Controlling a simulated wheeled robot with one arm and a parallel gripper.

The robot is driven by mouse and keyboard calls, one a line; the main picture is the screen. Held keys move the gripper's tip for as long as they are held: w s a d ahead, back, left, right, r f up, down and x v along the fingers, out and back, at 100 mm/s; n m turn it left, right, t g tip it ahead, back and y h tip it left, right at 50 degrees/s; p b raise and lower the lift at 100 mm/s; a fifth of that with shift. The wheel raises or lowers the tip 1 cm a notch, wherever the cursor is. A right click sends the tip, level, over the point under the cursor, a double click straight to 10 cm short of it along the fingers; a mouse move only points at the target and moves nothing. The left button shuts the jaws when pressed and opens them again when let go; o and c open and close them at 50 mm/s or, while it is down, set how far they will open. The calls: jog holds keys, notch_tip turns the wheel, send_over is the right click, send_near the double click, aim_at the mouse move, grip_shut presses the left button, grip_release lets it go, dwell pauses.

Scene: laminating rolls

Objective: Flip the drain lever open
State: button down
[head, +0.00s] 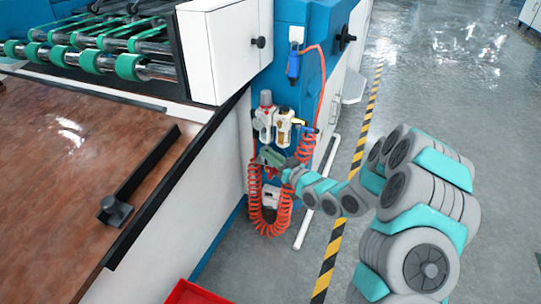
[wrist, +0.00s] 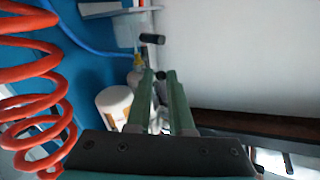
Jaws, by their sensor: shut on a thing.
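The air filter unit (head: 284,130), with its clear and amber bowl, is mounted on the blue machine wall, with a grey-capped regulator (head: 265,118) beside it. My gripper (head: 268,158) is just below this unit, in front of the wall. In the wrist view its two green fingers (wrist: 162,80) point away from the camera, close together. A small dark piece, which looks like the drain lever (wrist: 160,86), sits between them near the tips. Most of the lever is hidden by the fingers, so its angle cannot be told.
A red coiled hose (head: 256,210) hangs around and below my gripper; it fills the left of the wrist view (wrist: 35,85). A white cylinder (wrist: 114,104) stands close left of the fingers. The white machine panel (head: 205,185) is left. Open floor (head: 440,100) lies right.

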jog(key=shift+w+d+n+g+y+p, duration=0.1)
jog(key=shift+d+n+g+y+p, duration=0.2)
jog(key=shift+n+g+y+p, duration=0.25)
jog(key=shift+w+d+n+g+y+p, duration=0.1)
jog(key=shift+d+n+g+y+p, duration=0.3)
jog(key=shift+g+y, duration=0.2)
jog(key=shift+a, duration=0.15)
jog(key=c, duration=0.8)
grip_release()
jog(key=shift+b+v, duration=0.4)
jog(key=shift+v, duration=3.5)
